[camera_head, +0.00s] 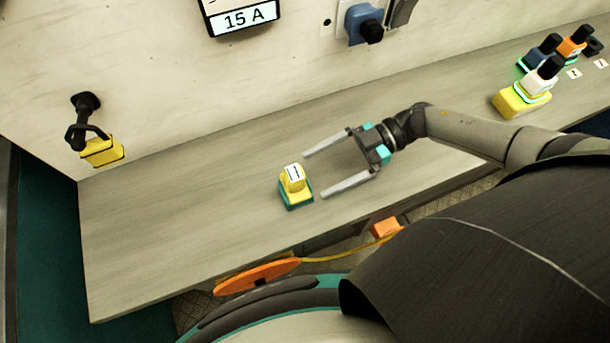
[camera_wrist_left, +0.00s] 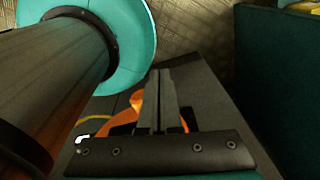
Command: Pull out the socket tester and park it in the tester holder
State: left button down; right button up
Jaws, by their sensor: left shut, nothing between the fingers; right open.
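A small yellow block with a white label (camera_head: 293,178) sits upright in a green-edged base on the bench. A blue fitting with a black knob (camera_head: 363,25) is plugged into the wall socket plate at the top. I cannot tell for sure which of these is the tester or the holder. My right gripper (camera_head: 313,175) is open and empty. Its two fingertips point left at the yellow block, just short of it and apart from it. My left gripper (camera_wrist_left: 160,75) is shut with nothing between its fingers; the head view does not show it.
Black-topped units (camera_head: 540,75) in blue, white and orange stand at the bench's far right. A yellow padlock-like piece (camera_head: 102,150) hangs from a black wall hook at left. An orange reel (camera_head: 257,276) is at the front edge. The bench's left part (camera_head: 150,230) is clear.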

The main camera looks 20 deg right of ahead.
jog(key=b+v, duration=0.1)
jog(key=v, duration=0.7)
jog(key=shift+d, duration=0.35)
jog(key=shift+d+r, duration=0.25)
jog(key=shift+d, duration=0.25)
